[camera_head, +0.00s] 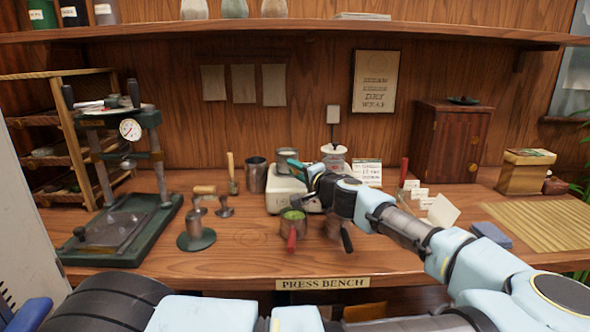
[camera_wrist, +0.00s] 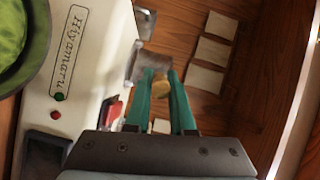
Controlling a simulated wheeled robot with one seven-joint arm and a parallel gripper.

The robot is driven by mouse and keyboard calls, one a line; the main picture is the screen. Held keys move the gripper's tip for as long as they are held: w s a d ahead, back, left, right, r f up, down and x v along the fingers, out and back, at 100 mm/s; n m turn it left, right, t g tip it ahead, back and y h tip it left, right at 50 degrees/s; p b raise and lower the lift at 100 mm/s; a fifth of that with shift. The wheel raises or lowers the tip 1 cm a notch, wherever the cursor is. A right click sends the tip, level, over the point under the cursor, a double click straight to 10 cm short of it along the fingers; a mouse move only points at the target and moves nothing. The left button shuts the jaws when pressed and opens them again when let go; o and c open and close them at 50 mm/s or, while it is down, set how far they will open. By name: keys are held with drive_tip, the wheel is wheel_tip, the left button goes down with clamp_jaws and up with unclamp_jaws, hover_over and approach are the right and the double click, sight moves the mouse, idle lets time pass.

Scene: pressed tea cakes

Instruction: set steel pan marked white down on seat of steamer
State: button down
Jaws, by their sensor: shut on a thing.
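My gripper (camera_head: 292,165) reaches in from the right over the white machine, with its teal fingers pointing left. In the wrist view the fingers (camera_wrist: 161,88) are shut on a tan-ended handle (camera_wrist: 161,87). A steel pan (camera_wrist: 150,66) shows just beyond the fingertips; it also shows in the head view (camera_head: 289,155), held up near the back of the machine. No white mark can be read on it. The white machine (camera_head: 284,201), which looks like the steamer, is lettered "Hiyamaru" in the wrist view (camera_wrist: 100,60). Its seat cannot be made out clearly.
A red-handled pan with green contents (camera_head: 293,222) stands in front of the machine. A dark-handled pan (camera_head: 346,238) is right of it, partly hidden by my arm. A steel cup (camera_head: 255,175) stands left, a lidded jar (camera_head: 334,152) behind. A press (camera_head: 122,215) occupies the left.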

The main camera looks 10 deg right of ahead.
drive_tip(key=shift+f+b, duration=0.4)
drive_tip(key=shift+f, duration=0.1)
drive_tip(key=c, duration=0.7)
unclamp_jaws()
